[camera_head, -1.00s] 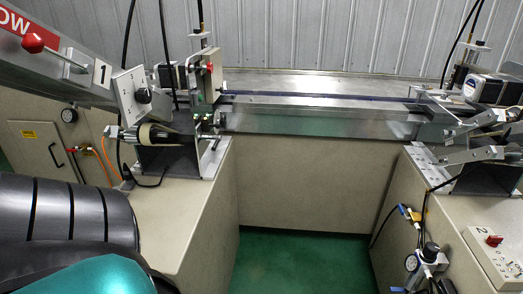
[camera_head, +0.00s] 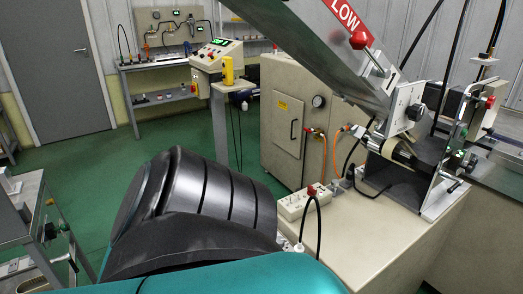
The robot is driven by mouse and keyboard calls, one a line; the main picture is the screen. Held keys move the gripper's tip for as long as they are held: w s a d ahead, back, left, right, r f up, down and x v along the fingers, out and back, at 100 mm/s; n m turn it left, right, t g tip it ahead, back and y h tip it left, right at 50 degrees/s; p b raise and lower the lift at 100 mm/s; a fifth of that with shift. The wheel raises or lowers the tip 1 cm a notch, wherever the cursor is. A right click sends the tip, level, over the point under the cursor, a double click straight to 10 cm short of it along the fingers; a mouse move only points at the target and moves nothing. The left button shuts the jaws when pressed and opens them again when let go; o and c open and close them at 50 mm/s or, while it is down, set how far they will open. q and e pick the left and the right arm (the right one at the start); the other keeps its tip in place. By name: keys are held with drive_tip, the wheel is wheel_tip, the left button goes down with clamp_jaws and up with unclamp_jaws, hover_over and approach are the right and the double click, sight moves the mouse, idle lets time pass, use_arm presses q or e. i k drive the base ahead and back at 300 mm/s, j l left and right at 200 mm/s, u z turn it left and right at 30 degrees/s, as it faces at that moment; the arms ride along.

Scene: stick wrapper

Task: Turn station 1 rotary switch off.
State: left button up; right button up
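A cream switch box (camera_head: 296,204) with a small red part (camera_head: 311,189) on top lies on the cream bench, just right of my arm. A black cable stands up in front of it. Its label and the setting of any switch on it are too small to read. A grey plate with a black round knob (camera_head: 415,112) is fixed under the sloping chute; I cannot tell which control is the station 1 rotary switch. Neither gripper is in view; only a black and teal part of my arm shows in the lower middle.
The cream bench (camera_head: 385,235) carries the roller mechanism (camera_head: 400,150) at right. A cabinet with gauge (camera_head: 280,135) and a console (camera_head: 215,55) stand behind. A grey cart (camera_head: 30,230) stands at left. Green floor (camera_head: 85,175) is clear between.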

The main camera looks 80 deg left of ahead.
sight(312, 191)
drive_tip(key=u, duration=2.05)
drive_tip(key=l+u, duration=0.5)
drive_tip(key=k+l+u, duration=0.1)
drive_tip(key=l+u, duration=0.2)
drive_tip(key=u, duration=0.15)
